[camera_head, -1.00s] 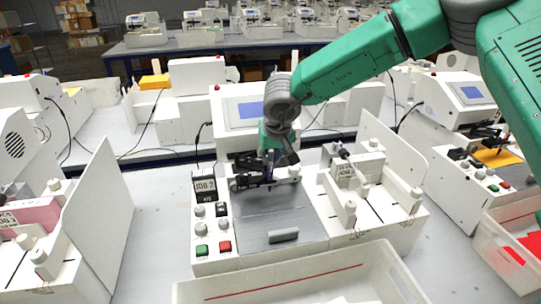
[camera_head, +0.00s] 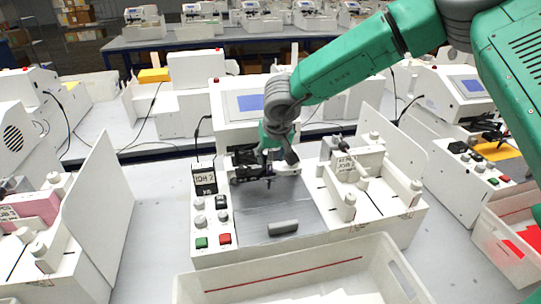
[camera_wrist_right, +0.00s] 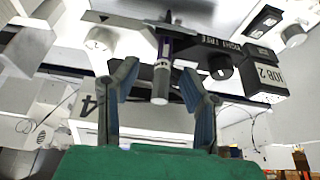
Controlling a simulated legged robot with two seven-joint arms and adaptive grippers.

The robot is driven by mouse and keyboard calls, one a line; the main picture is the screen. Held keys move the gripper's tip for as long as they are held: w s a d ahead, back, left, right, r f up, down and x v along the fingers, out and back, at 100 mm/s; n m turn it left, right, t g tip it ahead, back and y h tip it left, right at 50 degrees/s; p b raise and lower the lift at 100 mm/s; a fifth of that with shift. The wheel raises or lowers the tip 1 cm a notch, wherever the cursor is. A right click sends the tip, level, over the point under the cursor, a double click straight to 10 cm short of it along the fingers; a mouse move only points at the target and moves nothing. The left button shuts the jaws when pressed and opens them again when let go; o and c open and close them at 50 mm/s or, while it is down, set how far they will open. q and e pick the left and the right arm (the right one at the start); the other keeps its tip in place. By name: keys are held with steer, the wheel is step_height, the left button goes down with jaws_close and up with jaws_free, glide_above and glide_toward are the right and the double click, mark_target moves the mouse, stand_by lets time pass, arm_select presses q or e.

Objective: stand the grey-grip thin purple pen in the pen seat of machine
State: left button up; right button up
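The thin purple pen with its grey grip (camera_wrist_right: 161,76) stands in the black carriage (camera_wrist_right: 205,56) of the plotter, in the right wrist view. A dark thin part of it shows beyond the carriage. In the head view, the carriage (camera_head: 247,169) sits over the grey plate, with a thin dark tip hanging below it; my gripper hides most of the pen. My right gripper (camera_head: 278,152) is just above the carriage. In the wrist view its two fingers (camera_wrist_right: 157,77) stand apart on either side of the pen, with gaps visible. Whether the pen is fully seated cannot be told. My left gripper is out of view.
The plotter has a grey plate (camera_head: 283,212) with a grey bar (camera_head: 283,228) on it, and buttons and a job label (camera_head: 204,179) at left. A holder unit (camera_head: 352,187) stands at right. A white bin (camera_head: 292,270) is in front. More machines flank both sides.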

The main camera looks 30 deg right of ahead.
steer(key=shift+r, duration=0.1)
steer(key=d+v, duration=0.1)
steer(key=v, duration=1)
steer(key=shift+a+r, duration=0.3)
steer(key=shift+a, duration=0.2)
steer(key=shift+s, duration=0.15)
